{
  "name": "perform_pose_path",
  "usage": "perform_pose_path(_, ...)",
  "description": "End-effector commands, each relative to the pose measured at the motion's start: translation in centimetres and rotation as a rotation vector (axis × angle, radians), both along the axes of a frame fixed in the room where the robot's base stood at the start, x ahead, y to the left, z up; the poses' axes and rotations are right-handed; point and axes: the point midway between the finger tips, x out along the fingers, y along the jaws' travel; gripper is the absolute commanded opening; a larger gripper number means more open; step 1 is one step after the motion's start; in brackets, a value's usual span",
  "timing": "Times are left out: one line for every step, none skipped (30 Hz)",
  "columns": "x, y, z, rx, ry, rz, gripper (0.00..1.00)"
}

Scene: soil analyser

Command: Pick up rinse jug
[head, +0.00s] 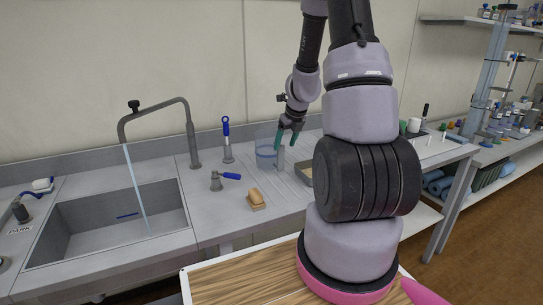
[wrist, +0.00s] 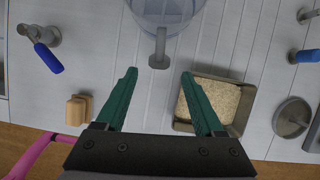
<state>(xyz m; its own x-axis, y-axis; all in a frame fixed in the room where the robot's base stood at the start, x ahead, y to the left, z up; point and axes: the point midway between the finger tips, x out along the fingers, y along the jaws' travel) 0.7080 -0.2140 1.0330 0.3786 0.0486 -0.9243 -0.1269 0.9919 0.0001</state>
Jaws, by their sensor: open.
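The rinse jug (head: 266,156) is a clear, see-through vessel with a blue tint, upright on the grey counter right of the sink. In the wrist view the jug (wrist: 170,10) is cut off by the top edge, and its grey handle (wrist: 159,50) points toward my gripper. My gripper (head: 287,138) is open, its green fingers just above and beside the jug's handle side in the head view. In the wrist view the gripper (wrist: 160,75) has empty space between its fingertips, with the handle just ahead of them and roughly centred. I see no contact.
A tray of sandy soil (wrist: 238,105) lies close to the right finger. Water runs from the tap (head: 190,130) into the sink (head: 110,225). A round grey item (wrist: 291,117) lies farther right.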

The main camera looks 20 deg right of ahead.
Motion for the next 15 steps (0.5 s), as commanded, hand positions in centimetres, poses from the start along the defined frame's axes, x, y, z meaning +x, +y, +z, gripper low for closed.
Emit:
perform_pose_path(0.2, 0.0, -0.8, 0.004, 0.004, -0.003, 0.70)
perform_pose_path(0.3, 0.0, -1.2, 0.004, 0.003, -0.003, 0.70)
perform_pose_path(0.5, 0.0, -1.7, 0.003, 0.003, -0.002, 0.70)
perform_pose_path(0.7, 0.0, -2.1, 0.002, 0.003, -0.001, 0.70)
perform_pose_path(0.9, 0.0, -2.4, 0.002, 0.002, 0.000, 0.70)
perform_pose_path(1.0, 0.1, -2.7, 0.002, 0.002, 0.001, 0.70)
perform_pose_path(1.1, 0.1, -2.9, 0.001, 0.002, 0.003, 0.70)
perform_pose_path(1.2, 0.1, -3.1, 0.001, 0.001, 0.002, 0.70)
perform_pose_path(1.3, 0.2, -3.3, 0.001, 0.000, 0.003, 0.70)
perform_pose_path(1.4, 0.2, -3.4, 0.001, 0.000, 0.004, 0.70)
perform_pose_path(1.4, 0.2, -3.5, 0.000, 0.000, 0.002, 0.70)
perform_pose_path(1.5, 0.2, -3.6, 0.001, 0.000, 0.003, 0.70)
perform_pose_path(1.5, 0.3, -3.7, 0.001, 0.000, 0.003, 0.70)
perform_pose_path(1.6, 0.3, -3.9, 0.002, 0.001, 0.003, 0.70)
perform_pose_path(1.7, 0.3, -4.3, 0.002, 0.001, 0.003, 0.70)
